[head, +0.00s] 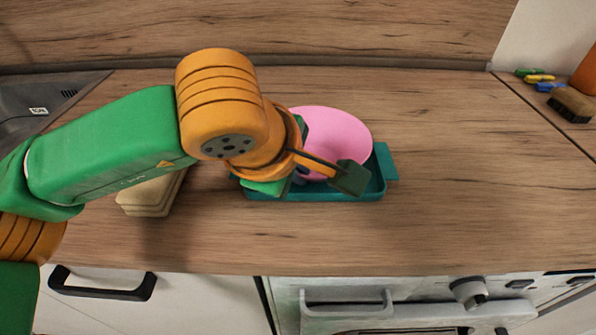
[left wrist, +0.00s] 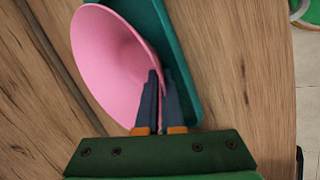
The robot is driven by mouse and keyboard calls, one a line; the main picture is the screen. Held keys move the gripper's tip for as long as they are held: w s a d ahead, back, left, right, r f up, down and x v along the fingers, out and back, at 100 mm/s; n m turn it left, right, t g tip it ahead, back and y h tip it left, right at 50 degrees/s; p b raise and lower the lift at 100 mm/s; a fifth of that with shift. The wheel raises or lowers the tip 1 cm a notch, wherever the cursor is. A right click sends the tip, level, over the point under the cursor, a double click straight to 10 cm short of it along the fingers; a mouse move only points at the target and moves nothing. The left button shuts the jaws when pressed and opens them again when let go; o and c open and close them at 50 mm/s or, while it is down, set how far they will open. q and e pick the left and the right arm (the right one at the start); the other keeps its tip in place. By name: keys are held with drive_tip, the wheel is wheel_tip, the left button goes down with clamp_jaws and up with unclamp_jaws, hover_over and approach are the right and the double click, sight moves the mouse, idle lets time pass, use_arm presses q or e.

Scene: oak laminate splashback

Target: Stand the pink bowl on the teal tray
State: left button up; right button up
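The pink bowl (head: 335,138) is over the back part of the teal tray (head: 381,160) in the head view, tilted, its far side reaching past the tray's back edge. My left gripper (head: 302,177) is at the bowl's near side, its fingers mostly hidden by my wrist. In the left wrist view the fingers (left wrist: 160,78) are close together on the bowl's rim, one inside and one outside. The bowl (left wrist: 108,60) overlaps the tray (left wrist: 180,60) there. I cannot tell whether the bowl touches the tray. My right gripper is not in view.
A beige block (head: 150,196) lies left of the tray, partly behind my arm. A dark metal surface (head: 38,110) is at the far left. A brown sponge (head: 571,104) and small coloured items (head: 540,78) are at the far right. The worktop right of the tray is clear.

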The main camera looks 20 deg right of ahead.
use_arm(q)
drive_tip(key=o, duration=0.4)
drive_tip(key=shift+w, duration=0.1)
drive_tip(key=shift+o, duration=0.2)
drive_tip(key=shift+r+p, duration=0.3)
drive_tip(key=shift+p, duration=0.1)
drive_tip(key=v, duration=1.1)
drive_tip(key=shift+s+a+r, duration=0.15)
drive_tip(key=shift+s+r, duration=0.1)
drive_tip(key=shift+r, duration=0.05)
